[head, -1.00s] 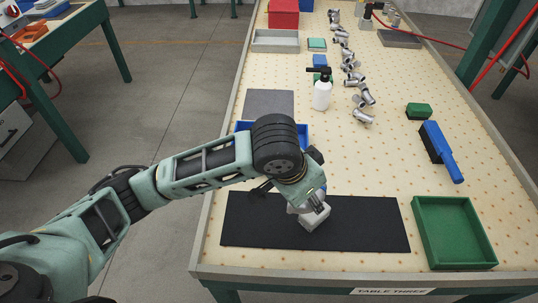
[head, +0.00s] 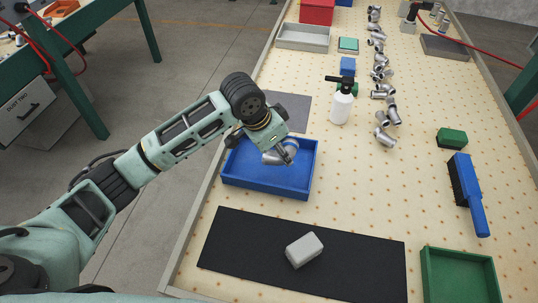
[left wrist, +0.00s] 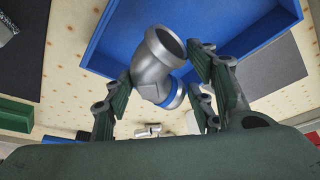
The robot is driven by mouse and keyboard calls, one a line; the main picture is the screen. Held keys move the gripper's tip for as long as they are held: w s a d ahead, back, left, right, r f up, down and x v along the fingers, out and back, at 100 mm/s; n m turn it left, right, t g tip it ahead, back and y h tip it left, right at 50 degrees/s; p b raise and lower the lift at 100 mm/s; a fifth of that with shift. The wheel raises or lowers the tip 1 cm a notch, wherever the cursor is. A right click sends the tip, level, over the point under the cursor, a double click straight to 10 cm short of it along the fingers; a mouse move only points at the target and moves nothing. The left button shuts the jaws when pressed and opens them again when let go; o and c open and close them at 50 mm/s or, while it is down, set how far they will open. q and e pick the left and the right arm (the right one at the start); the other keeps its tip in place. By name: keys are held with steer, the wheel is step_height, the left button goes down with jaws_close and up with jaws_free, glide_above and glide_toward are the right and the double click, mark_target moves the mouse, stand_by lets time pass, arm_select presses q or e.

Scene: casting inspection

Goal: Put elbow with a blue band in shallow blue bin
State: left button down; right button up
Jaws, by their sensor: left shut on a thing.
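The silver elbow (left wrist: 155,62) with a blue band (left wrist: 175,96) is between the fingers of my left gripper (left wrist: 160,88) in the left wrist view. The gripper is shut on it. In the head view the elbow (head: 271,157) is partly covered by my left gripper (head: 285,150). It is over the shallow blue bin (head: 265,188); whether it touches the bin floor I cannot tell. The bin's blue wall also shows in the left wrist view (left wrist: 110,35). No other part shows inside the bin. My right gripper is not in view.
A pale block (head: 304,250) lies on the black mat (head: 235,240) in front of the bin. A spray bottle (head: 341,106) and several silver fittings (head: 385,138) stand behind to the right. A green tray (head: 458,252) and blue brush (head: 468,190) are at the right.

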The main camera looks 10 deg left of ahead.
arm_select(q)
steer(key=w+a+f, duration=0.2)
steer(key=shift+a, duration=0.35)
steer(key=shift+w+a+f, duration=0.1)
steer(key=shift+f, duration=0.1)
step_height(320, 180, down, 3)
steer(key=shift+f+p, duration=0.15)
steer(key=shift+p, duration=0.25)
steer(key=shift+f, duration=0.25)
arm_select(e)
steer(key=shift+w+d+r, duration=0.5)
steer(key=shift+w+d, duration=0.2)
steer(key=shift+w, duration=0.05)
arm_select(q)
steer(key=shift+f, duration=0.1)
steer(key=c, duration=1.1)
jaws_free()
steer(key=shift+f, duration=0.1)
steer(key=o, duration=0.3)
steer(key=shift+o, duration=0.2)
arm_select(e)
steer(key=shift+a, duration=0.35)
